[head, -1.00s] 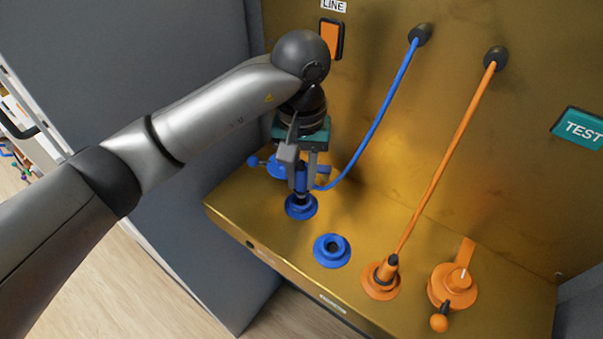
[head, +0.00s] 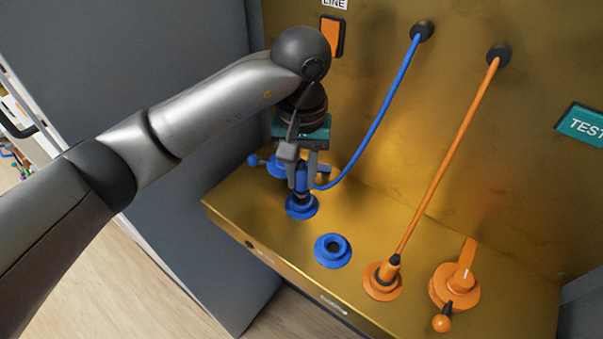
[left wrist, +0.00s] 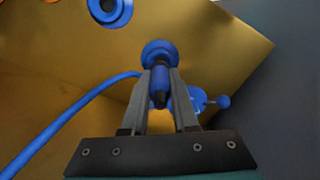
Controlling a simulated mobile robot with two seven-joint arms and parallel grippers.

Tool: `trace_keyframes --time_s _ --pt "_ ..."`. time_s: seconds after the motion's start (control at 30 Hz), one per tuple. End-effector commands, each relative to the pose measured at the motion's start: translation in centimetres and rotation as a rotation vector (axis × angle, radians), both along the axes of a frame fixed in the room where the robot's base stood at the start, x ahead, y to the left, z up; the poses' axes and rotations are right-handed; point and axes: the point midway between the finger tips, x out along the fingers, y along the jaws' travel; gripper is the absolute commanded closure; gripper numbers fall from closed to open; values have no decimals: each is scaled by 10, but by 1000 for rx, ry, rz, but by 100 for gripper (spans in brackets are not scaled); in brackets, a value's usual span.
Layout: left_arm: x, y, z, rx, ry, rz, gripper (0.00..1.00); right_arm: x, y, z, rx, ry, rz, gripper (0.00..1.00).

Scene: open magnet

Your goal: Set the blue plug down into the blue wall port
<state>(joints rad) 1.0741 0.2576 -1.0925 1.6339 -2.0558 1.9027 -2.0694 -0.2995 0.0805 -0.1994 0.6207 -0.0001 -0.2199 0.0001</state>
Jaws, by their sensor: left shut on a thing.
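The blue plug (head: 301,178) stands upright at the left blue port (head: 301,208) on the brass ledge, with its lower end at the port's collar. My left gripper (head: 304,172) is shut on the plug, with a finger on each side. In the left wrist view, the plug (left wrist: 161,84) is between the fingers, in line with that port (left wrist: 158,48). I cannot tell how deep it is seated. A second blue port (head: 333,250), nearer the front, is empty; it also shows in the left wrist view (left wrist: 108,9). My right gripper is not in view.
A blue cable (head: 378,118) runs from the plug to the back panel. A blue lever (head: 276,166) is close behind my gripper. An orange plug (head: 389,268) with its cable and an orange lever (head: 457,286) are at the right. A grey wall (head: 165,60) borders the left.

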Motion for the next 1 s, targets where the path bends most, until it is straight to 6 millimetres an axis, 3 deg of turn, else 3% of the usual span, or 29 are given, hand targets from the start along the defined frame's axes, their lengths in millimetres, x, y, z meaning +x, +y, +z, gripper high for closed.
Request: trace_keyframes --time_s 1.0 --pt "0 0 0 0 0 0 100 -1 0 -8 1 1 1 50"
